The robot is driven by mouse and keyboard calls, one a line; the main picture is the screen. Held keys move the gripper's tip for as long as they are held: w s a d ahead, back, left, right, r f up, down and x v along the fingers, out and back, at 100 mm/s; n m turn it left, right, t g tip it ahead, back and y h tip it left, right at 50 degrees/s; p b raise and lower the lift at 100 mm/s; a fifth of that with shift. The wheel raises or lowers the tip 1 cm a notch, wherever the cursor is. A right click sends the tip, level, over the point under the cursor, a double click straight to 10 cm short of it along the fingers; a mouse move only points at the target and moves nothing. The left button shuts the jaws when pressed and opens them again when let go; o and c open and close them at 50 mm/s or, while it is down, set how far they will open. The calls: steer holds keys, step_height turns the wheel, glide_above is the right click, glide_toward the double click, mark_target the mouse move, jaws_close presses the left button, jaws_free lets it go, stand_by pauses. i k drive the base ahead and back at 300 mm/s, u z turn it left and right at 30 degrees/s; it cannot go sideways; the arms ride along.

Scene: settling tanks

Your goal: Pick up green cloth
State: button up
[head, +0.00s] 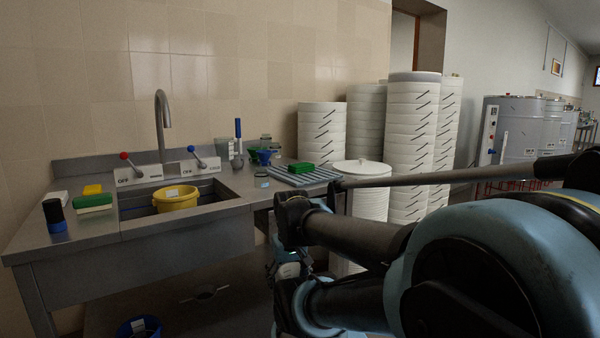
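A small stacked green item (301,167), which looks like the folded green cloth, lies on a grey-blue ribbed mat (325,174) at the right end of the steel counter. Nothing is touching it from my arm. My dark and blue-grey arm fills the lower right of the head view, with its links to the right of and below the mat. I cannot make out my gripper's fingers; no gripper is clearly visible.
A sink with a yellow bowl (175,198) and a tap (162,120) lies to the left. Tall stacks of white tubs (412,130) rise behind the mat. A blue bucket (139,327) is below.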

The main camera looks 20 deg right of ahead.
mark_target(302, 167)
steer(key=z, duration=1.1)
steer(key=k, duration=0.75)
steer(key=u, duration=0.6)
steer(key=i, duration=1.15)
steer(key=z, duration=0.05)
